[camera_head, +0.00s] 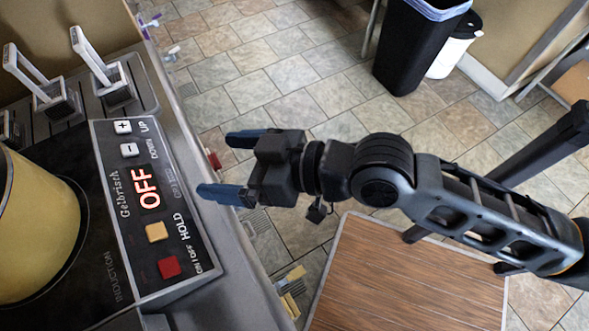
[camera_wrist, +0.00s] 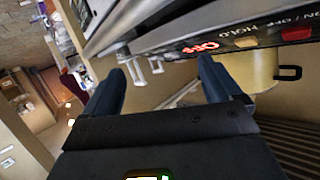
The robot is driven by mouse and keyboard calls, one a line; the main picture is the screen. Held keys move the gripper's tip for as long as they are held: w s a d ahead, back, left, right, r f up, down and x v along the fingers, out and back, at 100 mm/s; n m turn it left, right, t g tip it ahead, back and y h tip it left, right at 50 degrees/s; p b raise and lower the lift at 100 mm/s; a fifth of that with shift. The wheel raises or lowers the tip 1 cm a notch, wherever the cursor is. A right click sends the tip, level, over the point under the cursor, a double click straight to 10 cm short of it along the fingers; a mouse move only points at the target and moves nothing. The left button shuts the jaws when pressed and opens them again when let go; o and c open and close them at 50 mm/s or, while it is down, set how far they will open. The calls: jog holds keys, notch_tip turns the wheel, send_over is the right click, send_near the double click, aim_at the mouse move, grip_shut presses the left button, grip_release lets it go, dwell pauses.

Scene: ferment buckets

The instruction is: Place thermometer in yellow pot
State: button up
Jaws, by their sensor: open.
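The yellow pot (camera_head: 35,230) stands on the black induction plate at the left edge of the head view, partly cut off. A pale yellow round vessel (camera_wrist: 262,68), which looks like this pot, shows in the wrist view behind the right finger. Two white, upright, looped pieces, a left one (camera_head: 26,64) and a right one (camera_head: 90,54), stand in dark holders behind the control panel; I cannot tell whether either is the thermometer. My gripper (camera_head: 214,166) is open and empty, right of the control panel near the counter's front edge. Its two blue fingers (camera_wrist: 163,56) are apart in the wrist view.
The control panel (camera_head: 150,205) reads OFF and has yellow and red buttons. A wooden board or tabletop (camera_head: 410,275) lies lower right. A black bin (camera_head: 415,45) and a white bin (camera_head: 452,52) stand at the back. Tiled floor is open between.

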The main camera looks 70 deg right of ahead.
jog(key=s+d+r+h, duration=0.1)
jog(key=s+d+h, duration=0.1)
jog(key=s, duration=1.5)
jog(key=shift+s+d+r+t+h, duration=0.15)
jog(key=shift+d+r+t+h, duration=0.05)
jog(key=shift+t+h, duration=0.1)
dwell(1.6)
